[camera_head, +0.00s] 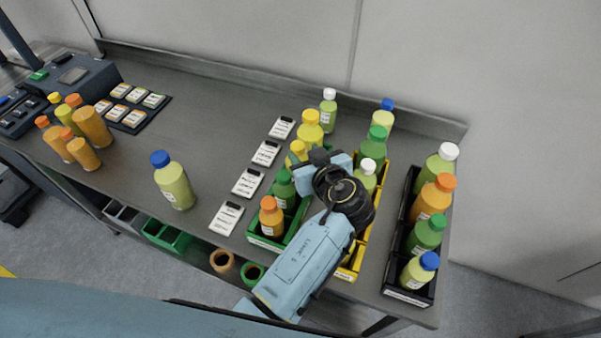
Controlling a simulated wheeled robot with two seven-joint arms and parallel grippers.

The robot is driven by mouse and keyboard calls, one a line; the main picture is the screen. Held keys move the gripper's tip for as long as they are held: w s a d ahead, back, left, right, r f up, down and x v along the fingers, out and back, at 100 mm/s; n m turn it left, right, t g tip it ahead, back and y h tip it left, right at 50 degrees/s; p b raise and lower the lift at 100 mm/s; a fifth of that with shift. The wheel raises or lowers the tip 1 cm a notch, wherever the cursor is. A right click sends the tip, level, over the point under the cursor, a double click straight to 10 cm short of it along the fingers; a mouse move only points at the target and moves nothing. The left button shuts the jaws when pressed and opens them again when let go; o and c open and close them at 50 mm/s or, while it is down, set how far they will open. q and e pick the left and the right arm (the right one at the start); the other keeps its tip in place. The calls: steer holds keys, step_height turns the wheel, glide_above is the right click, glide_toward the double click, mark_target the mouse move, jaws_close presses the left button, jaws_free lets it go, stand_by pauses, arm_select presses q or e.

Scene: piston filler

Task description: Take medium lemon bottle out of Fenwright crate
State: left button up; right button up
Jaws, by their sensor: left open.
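Three crates stand on the right of the bench: green (268,244), yellow (345,273) and black (407,296). Their front labels are too small to read, so I cannot tell which is Fenwright. The green crate holds an orange-capped bottle (270,219), a green-capped bottle (283,192) and yellow bottles (311,130) with yellow caps. I cannot tell which bottle is the medium lemon one. My left gripper (319,161) is open above the back of the green and yellow crates, close to the smaller yellow-capped bottle (296,154). My arm hides parts of both crates. My right gripper is out of view.
The yellow crate has white-, green- and blue-capped bottles; the black crate (412,178) holds several. A blue-capped bottle (174,182) stands alone mid-bench. Several label cards (248,182) lie left of the green crate. Orange bottles (92,125) stand far left.

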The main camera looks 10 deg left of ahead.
mark_target(298, 147)
arm_select(q)
steer(key=shift+f, duration=0.15)
steer(key=p+x, duration=0.1)
steer(key=x, duration=0.5)
steer(key=shift+a+p, duration=0.15)
steer(key=shift+p, duration=0.25)
steer(key=shift+w+a, duration=0.25)
steer(key=shift+w, duration=0.15)
jaws_close()
